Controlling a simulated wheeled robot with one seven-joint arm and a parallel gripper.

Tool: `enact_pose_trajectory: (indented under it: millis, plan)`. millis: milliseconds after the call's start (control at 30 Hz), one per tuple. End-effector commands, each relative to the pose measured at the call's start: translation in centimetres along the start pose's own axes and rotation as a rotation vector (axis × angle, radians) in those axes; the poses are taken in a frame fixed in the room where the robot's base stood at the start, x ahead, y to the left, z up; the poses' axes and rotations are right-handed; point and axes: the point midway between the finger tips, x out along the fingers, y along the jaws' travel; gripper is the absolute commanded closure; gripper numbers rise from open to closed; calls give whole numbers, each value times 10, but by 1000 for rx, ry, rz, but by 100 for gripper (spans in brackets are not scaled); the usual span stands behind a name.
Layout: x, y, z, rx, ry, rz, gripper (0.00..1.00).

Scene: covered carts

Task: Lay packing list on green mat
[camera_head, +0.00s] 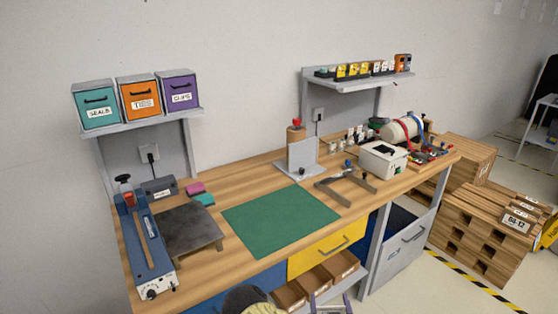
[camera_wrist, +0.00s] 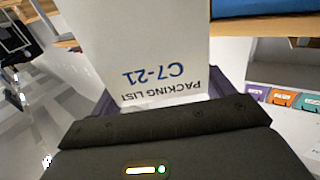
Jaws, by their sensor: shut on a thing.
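The packing list (camera_wrist: 160,45) is a white sheet with blue and black print, "PACKING LIST C7-21", upside down in the wrist view. My gripper (camera_wrist: 168,97) is shut on its lower edge, with purple fingers at both sides. The rest of the sheet extends out of the top of the frame. The green mat (camera_head: 280,220) lies flat and bare on the wooden bench in the head view. The sheet cannot be made out in the head view, and it is not on the mat.
A dark plate (camera_head: 190,228) and a blue sealer (camera_head: 146,245) stand left of the mat. A metal bracket (camera_head: 345,187) and a white printer (camera_head: 383,160) are to its right. A yellow drawer (camera_head: 325,250) and open cardboard boxes (camera_head: 315,282) are below the front edge.

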Motion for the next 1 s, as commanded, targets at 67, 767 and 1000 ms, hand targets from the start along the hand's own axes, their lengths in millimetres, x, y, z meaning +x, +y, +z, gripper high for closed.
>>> enact_pose_trajectory:
  millis: [67, 767, 1000]
  plan:
    - [0, 0, 0, 0, 0, 1, 44]
    - [-44, 0, 55, 0, 0, 0, 44]
    - [-43, 0, 55, 1, 0, 1, 44]
